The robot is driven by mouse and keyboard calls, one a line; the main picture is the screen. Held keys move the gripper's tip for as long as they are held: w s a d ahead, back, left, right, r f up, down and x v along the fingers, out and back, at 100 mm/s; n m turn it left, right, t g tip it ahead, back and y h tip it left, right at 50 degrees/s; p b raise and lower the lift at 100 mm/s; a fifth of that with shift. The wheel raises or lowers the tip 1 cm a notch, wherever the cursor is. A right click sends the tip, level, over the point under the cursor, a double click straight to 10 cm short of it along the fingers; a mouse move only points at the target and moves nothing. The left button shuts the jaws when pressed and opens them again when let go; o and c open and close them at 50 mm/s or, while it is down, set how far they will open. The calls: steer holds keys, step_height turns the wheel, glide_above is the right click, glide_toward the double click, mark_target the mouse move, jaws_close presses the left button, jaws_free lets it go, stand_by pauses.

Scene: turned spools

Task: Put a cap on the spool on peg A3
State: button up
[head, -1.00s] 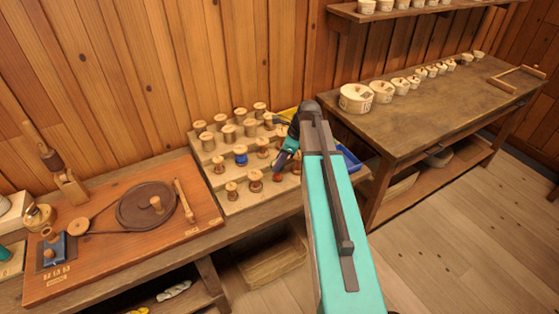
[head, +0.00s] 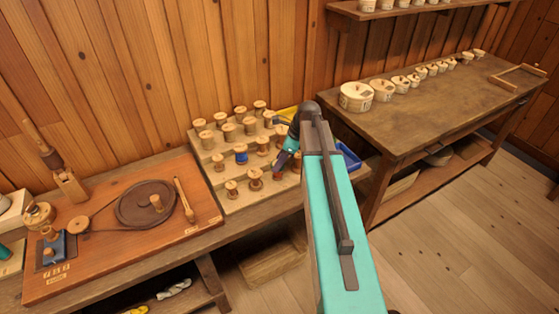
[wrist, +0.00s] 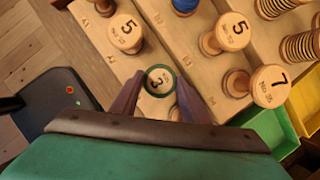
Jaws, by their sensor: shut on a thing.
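My gripper (wrist: 159,84) is over the front row of the stepped spool rack (head: 240,205). Its two dark fingers are shut on a round wooden disc marked 3 with a green rim (wrist: 159,77). I cannot tell whether this is a loose cap or a spool's top, or how far it is above the rack. In the head view my gripper (head: 279,173) is small and dark, and its grip is hidden. A spool with a top marked 5 (wrist: 126,33) stands left of the disc. Peg labels on the front step are too small to read surely.
Other spools marked 5 (wrist: 232,32) and 7 (wrist: 270,87) stand to the right. A green bin (wrist: 270,130) and a blue bin (head: 349,158) lie beside the rack. A winder board (head: 120,250) is on the left; round boxes (head: 356,97) line the right bench.

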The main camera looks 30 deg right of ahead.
steer(key=shift+f, duration=0.15)
steer(key=o, duration=0.7)
steer(key=shift+o, duration=0.2)
steer(key=p+v, duration=0.7)
steer(key=v, duration=0.4)
steer(key=shift+p, duration=0.35)
stand_by(0.4)
steer(key=shift+s+a, duration=0.1)
steer(key=shift+s, duration=0.05)
stand_by(0.9)
